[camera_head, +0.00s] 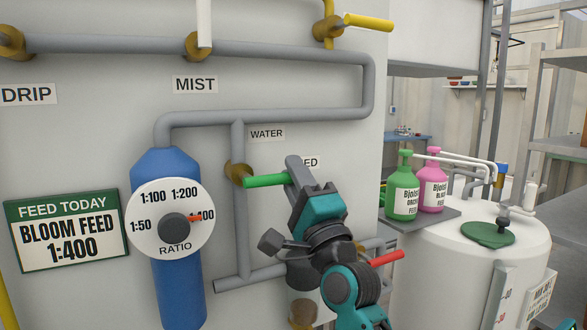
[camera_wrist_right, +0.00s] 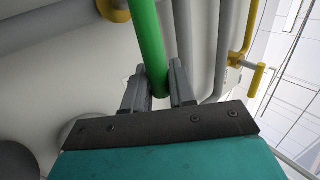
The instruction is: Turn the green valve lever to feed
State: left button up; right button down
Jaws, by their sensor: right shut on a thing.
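The green valve lever (camera_head: 264,181) sticks out to the right from a brass valve (camera_head: 238,174) on the grey pipe. It lies nearly level, pointing toward the partly hidden FEED label (camera_head: 311,162); the WATER label (camera_head: 266,133) is above it. My right gripper (camera_head: 292,174) is at the lever's right end. In the right wrist view the green lever (camera_wrist_right: 147,45) runs down between the fingers (camera_wrist_right: 157,88), which are shut on its end.
A red lever (camera_head: 386,258) is right of my right arm. The blue ratio cylinder (camera_head: 178,285) with its dial stands left of the valve. Yellow (camera_head: 368,21) and white (camera_head: 204,22) levers are above. Green (camera_head: 402,190) and pink (camera_head: 432,186) bottles stand by a white tank (camera_head: 463,258) at right.

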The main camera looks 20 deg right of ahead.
pick_arm(q)
jog(key=shift+d, duration=0.1)
pick_arm(e)
jog(key=shift+f, duration=0.1)
jog(key=c, duration=1.1)
grip_release()
